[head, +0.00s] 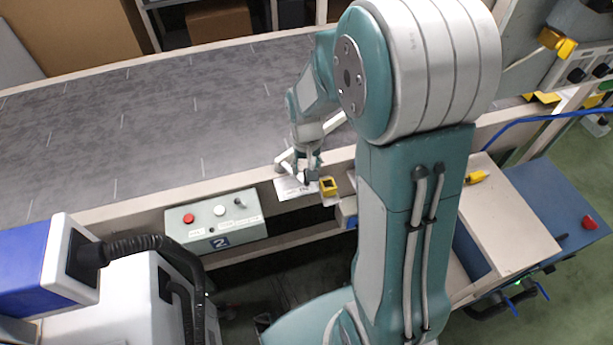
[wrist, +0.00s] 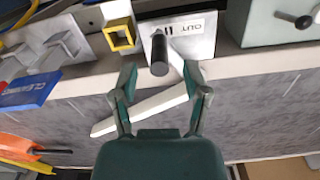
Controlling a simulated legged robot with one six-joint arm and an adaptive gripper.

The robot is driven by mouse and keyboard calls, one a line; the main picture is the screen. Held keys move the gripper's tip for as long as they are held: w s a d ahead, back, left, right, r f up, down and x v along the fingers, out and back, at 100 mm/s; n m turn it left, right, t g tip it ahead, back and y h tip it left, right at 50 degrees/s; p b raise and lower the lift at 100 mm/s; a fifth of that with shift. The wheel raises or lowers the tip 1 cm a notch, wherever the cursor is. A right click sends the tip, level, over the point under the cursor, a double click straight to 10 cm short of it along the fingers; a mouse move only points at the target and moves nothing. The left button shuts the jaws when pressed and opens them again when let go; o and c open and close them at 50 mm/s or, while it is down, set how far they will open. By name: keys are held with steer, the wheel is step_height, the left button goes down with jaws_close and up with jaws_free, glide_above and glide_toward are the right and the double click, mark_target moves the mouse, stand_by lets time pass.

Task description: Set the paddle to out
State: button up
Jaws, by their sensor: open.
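A white plate (wrist: 201,44) marked OUT is fixed at the conveyor's edge, with a black lever handle (wrist: 160,52) standing from it; the plate also shows in the head view (head: 290,189). My gripper (wrist: 160,72) is open, its fingers on either side of the handle's near end in the wrist view, apart from it. In the head view, my gripper (head: 306,172) is just above the plate. A white paddle bar (wrist: 150,109) slants over the belt behind my fingers; my arm hides part of it in the head view.
A yellow square frame (wrist: 119,34) sits beside the plate, also visible in the head view (head: 328,185). A control box (head: 217,222) numbered 2 is left of the plate. The grey belt (head: 150,120) is bare where visible.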

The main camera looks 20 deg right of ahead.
steer(key=shift+f, duration=2.25)
jaws_close()
